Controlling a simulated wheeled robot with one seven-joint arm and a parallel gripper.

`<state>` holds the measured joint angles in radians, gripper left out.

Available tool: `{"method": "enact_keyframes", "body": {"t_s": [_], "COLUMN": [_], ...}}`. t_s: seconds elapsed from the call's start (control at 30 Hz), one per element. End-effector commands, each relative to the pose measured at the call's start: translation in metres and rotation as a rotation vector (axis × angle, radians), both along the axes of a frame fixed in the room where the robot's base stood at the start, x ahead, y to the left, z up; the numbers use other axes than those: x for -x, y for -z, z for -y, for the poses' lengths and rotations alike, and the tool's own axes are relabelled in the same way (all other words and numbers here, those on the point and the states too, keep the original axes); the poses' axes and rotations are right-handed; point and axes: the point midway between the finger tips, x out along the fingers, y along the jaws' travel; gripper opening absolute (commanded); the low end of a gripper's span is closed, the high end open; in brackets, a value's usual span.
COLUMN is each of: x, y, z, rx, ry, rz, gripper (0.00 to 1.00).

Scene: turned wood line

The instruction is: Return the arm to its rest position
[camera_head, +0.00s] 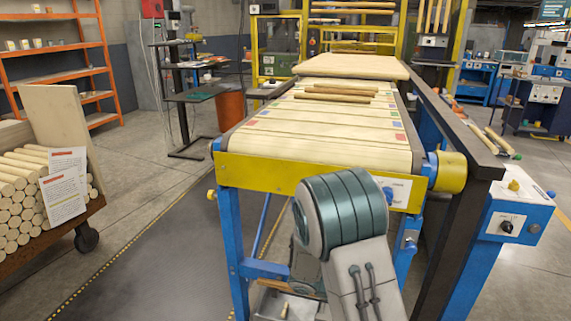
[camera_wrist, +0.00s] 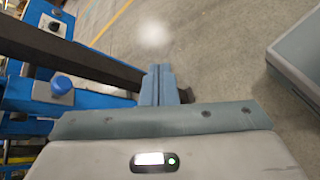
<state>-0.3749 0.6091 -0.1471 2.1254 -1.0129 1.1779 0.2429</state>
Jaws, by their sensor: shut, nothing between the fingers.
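My arm rises at the bottom middle of the head view, in front of the conveyor (camera_head: 315,148); my gripper is hidden in that view. In the wrist view my gripper (camera_wrist: 160,78) is shut, its fingers together with nothing between them. It points out over the grey floor (camera_wrist: 200,40), beside a dark rail (camera_wrist: 60,50) and a blue frame with a blue knob (camera_wrist: 62,83).
Wooden rods (camera_head: 335,93) lie across the conveyor belt. A blue control box (camera_head: 515,222) with a black knob stands at the right. A cart of dowels (camera_head: 22,195) is at the left. Orange shelves (camera_head: 55,52) stand behind it. Floor between cart and conveyor is clear.

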Motion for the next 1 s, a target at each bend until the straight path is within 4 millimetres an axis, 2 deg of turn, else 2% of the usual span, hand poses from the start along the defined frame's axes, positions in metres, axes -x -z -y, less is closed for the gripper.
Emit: {"method": "enact_keyframes", "body": {"t_s": [0.03,0.3,0.8,1.0], "x": [0.009,0.056,0.128,0.148], "y": [-0.028,-0.112,-0.256,-0.302], "z": [0.001,-0.007,-0.047,-0.064], "rx": [-0.049,-0.318,-0.807,-0.97], "ry": [0.045,0.255,0.523,0.582], "rz": [0.03,0.173,0.515,0.653], "gripper": [0.0,0.0,0.0,0.0]}}
